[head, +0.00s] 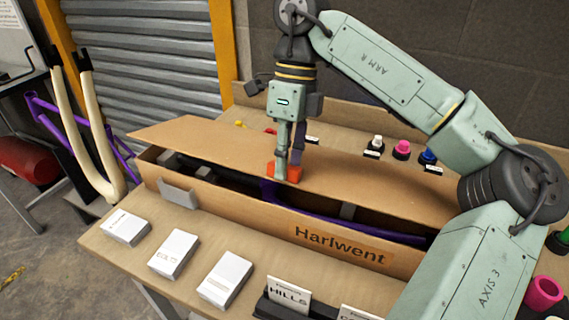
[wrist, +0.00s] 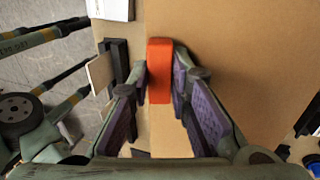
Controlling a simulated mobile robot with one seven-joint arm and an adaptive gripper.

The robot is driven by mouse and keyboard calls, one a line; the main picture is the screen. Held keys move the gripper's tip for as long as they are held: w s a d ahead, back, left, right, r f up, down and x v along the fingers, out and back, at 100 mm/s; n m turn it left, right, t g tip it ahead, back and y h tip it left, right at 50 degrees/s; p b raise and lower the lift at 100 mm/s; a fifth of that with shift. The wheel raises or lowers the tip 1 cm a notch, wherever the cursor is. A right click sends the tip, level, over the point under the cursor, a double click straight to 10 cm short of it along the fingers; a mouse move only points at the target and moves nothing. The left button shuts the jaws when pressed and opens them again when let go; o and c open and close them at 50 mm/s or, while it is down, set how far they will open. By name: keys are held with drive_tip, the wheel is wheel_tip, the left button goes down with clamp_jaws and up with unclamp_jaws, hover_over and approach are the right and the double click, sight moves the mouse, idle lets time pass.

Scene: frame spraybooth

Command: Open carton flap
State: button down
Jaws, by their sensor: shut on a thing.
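A long brown carton (head: 345,243) marked "Harlwent" lies on the table. Its top flap (head: 200,140) stands partly lifted, leaving a dark gap along the front edge. Inside the gap a purple tube (head: 372,232) and dark padding show. An orange-red tab (head: 284,173) sits at the flap's front edge, also in the wrist view (wrist: 159,72). My gripper (head: 287,160) points down at the tab, with its fingers (wrist: 161,75) on either side of it, shut on it. The carton's far side is hidden by the flap.
Three white boxes (head: 172,253) lie along the table's front, left of a dark card holder with a "HILLS" card (head: 288,297). Bicycle frames (head: 80,140) hang at the left. My arm covers the right.

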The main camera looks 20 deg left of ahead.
drive_tip(key=shift+w+r+g, duration=0.4)
drive_tip(key=shift+r+g, duration=0.1)
drive_tip(key=shift+r, duration=0.25)
drive_tip(key=shift+w+r+g, duration=0.7)
drive_tip(key=shift+r, duration=0.3)
drive_tip(key=c, duration=1.4)
unclamp_jaws()
drive_tip(key=shift+o, duration=0.3)
drive_tip(key=o, duration=0.7)
drive_tip(key=shift+o, duration=0.2)
